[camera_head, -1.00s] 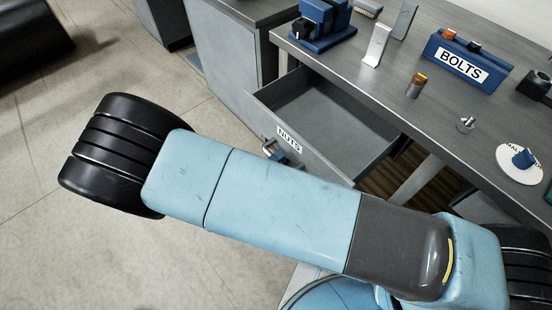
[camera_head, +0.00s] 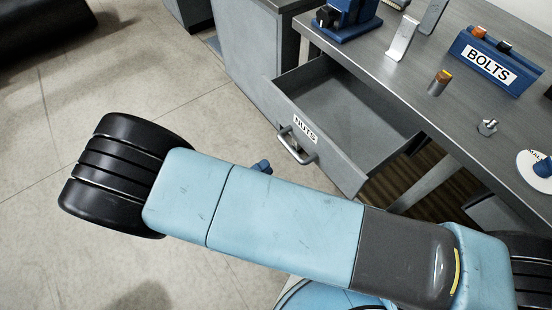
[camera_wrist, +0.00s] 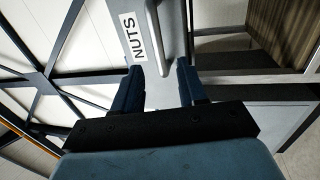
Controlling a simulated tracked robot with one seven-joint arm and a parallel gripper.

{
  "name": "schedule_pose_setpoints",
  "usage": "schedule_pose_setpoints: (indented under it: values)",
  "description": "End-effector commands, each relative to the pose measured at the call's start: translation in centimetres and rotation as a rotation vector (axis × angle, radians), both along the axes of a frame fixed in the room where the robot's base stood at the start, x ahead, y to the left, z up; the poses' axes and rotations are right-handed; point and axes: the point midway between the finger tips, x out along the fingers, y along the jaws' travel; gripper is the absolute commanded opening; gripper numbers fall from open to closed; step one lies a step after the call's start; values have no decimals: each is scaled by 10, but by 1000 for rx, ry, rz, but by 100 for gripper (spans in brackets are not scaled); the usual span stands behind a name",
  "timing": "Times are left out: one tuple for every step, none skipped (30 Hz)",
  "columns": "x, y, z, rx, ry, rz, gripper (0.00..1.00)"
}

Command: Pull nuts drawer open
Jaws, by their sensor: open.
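The nuts drawer (camera_head: 340,165) stands pulled out from under the workbench, and its inside looks empty. Its grey front carries a NUTS label (camera_head: 305,129) and a metal bar handle (camera_head: 297,148). My gripper (camera_wrist: 154,80) is open in the wrist view, with its two blue fingers apart. The handle (camera_wrist: 158,38) shows beyond the fingertips, and nothing is seen gripped. In the head view only a small blue part of my gripper (camera_head: 262,166) shows, apart from the handle; my arm hides the rest.
The workbench top (camera_head: 425,95) bears a blue BOLTS bin (camera_head: 487,66), a nut (camera_head: 487,127), a white disc (camera_head: 538,170), an orange-topped cylinder (camera_head: 439,83) and a blue device (camera_head: 345,18). Open floor (camera_head: 150,85) lies left of the drawer.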

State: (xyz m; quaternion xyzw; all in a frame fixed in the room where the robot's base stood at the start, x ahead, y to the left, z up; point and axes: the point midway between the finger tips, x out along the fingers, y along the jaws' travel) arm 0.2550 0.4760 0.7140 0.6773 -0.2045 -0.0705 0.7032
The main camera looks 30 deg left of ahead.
Motion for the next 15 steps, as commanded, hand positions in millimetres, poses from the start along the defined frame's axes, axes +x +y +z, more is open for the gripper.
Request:
schedule_pose_setpoints:
  values:
    - [-8,3,-2,0,0,1,42]
    - [-12,5,-3,0,0,2,42]
    - [-16,7,-4,0,0,2,42]
    - [-19,8,-5,-1,1,2,42]
    - [-22,9,-5,-1,1,2,42]
    - [-25,10,-6,-2,1,1,42]
    - [-26,11,-6,-2,1,1,42]
    - [-28,11,-7,-1,0,0,42]
    - [-29,12,-7,-1,0,0,42]
    - [-30,12,-7,-1,0,0,42]
    - [-31,12,-7,-2,1,0,42]
    - [-31,12,-7,-2,1,0,42]
    - [-31,12,-7,-2,1,0,42]
    - [-31,12,-7,-2,1,0,42]
    - [-31,12,-7,-2,1,0,42]
